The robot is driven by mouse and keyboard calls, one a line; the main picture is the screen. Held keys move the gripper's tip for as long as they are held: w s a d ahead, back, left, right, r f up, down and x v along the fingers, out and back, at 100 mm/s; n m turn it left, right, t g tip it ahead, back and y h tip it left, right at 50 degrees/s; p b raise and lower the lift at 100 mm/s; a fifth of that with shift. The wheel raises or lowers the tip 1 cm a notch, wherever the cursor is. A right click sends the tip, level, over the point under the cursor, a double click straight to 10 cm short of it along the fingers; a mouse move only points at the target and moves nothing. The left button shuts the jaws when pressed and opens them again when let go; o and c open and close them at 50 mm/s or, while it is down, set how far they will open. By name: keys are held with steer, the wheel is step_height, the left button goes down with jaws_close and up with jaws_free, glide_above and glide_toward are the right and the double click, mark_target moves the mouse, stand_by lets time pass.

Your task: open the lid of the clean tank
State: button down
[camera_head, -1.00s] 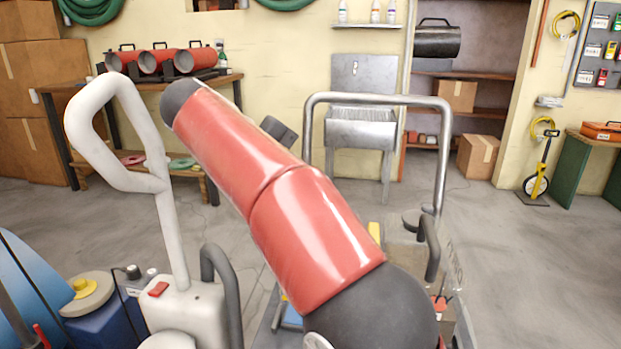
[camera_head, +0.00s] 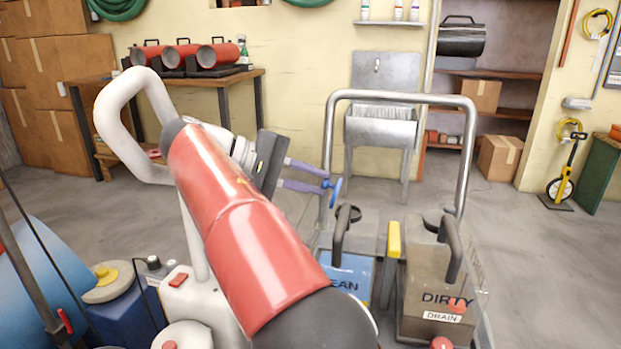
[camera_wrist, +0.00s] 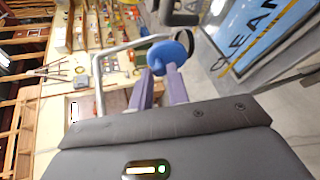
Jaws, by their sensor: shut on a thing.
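The clean tank (camera_head: 345,272) stands low in the middle of the head view, with a blue front and partly hidden lettering ending in "EAN". Its blue lettered side also shows at the upper right of the wrist view (camera_wrist: 262,35). A dark curved handle (camera_head: 341,235) rises at its top. My gripper (camera_head: 326,180) has purple fingers above and behind the tank's top left. It is shut on a round blue piece (camera_head: 337,191), which fills the space at the fingertips in the wrist view (camera_wrist: 167,53). I cannot tell whether this piece is joined to the lid.
The dirty tank (camera_head: 430,290) stands right of the clean tank, with a yellow bar (camera_head: 393,240) between their tops. A grey metal frame (camera_head: 400,96) arches behind both. A white looped handle (camera_head: 105,115) rises at left. Floor is open at right.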

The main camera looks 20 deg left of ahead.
steer(key=c, duration=1.3)
jaws_free()
steer(key=shift+c, duration=0.2)
